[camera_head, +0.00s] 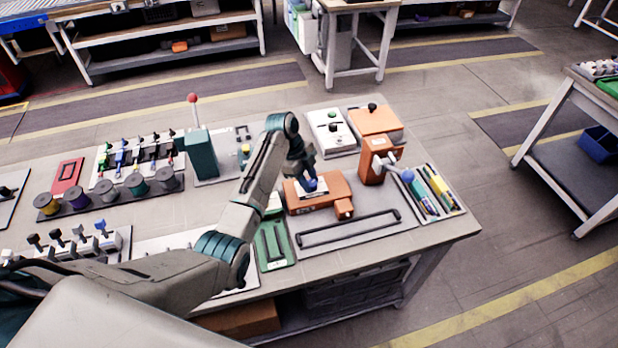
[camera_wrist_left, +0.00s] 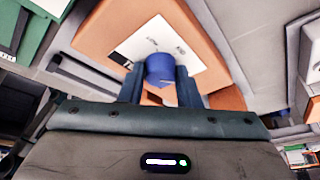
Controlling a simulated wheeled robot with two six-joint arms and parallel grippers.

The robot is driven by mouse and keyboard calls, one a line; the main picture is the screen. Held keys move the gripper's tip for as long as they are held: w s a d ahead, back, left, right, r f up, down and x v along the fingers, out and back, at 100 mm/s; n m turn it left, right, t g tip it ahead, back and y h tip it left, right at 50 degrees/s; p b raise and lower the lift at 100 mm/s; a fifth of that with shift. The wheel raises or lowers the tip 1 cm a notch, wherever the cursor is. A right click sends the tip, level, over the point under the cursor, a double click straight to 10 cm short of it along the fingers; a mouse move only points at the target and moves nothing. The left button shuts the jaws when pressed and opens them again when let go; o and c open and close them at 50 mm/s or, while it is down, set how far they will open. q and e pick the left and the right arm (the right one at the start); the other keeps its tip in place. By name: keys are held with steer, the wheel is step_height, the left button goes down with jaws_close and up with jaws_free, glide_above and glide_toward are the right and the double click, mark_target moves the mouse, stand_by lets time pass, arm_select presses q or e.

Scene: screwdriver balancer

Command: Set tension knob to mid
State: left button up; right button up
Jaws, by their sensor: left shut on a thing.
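The tension knob (camera_wrist_left: 160,69) is blue and stands on a white label plate (camera_wrist_left: 135,45) on top of an orange housing (camera_wrist_left: 205,22). In the head view the orange housing (camera_head: 325,203) lies on a grey board near the right end of the workbench. My left gripper (camera_head: 309,180) comes down on it from above. In the left wrist view the two dark fingers (camera_wrist_left: 159,86) are shut on the blue knob, one on each side. The plate's markings are partly hidden, so I cannot read the knob's setting. My right gripper is not in view.
A second orange unit (camera_head: 378,140) with a blue-balled lever (camera_head: 397,170) stands just behind to the right. A black rail handle (camera_head: 348,229) lies in front. A green tray (camera_head: 275,246) sits at the left, and a tray of coloured markers (camera_head: 432,192) at the right.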

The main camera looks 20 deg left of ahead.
arm_select(q)
steer(key=shift+s+r+n+t+p, duration=0.2)
steer(key=shift+n+t+p, duration=0.3)
steer(key=shift+n+p, duration=0.6)
steer(key=n+t+p, duration=0.1)
steer(key=n+p, duration=0.1)
steer(key=shift+n, duration=0.4)
steer(key=n+t+y+p, duration=0.1)
steer(key=n+p, duration=0.1)
steer(key=n, duration=0.1)
steer(key=shift+s+d+p, duration=0.1)
steer(key=shift+p, duration=0.2)
steer(key=shift+n+t+y+p, duration=0.45)
steer(key=shift+n+p, duration=0.4)
steer(key=shift+n, duration=0.65)
steer(key=shift+f, duration=0.1)
steer(key=o, duration=1)
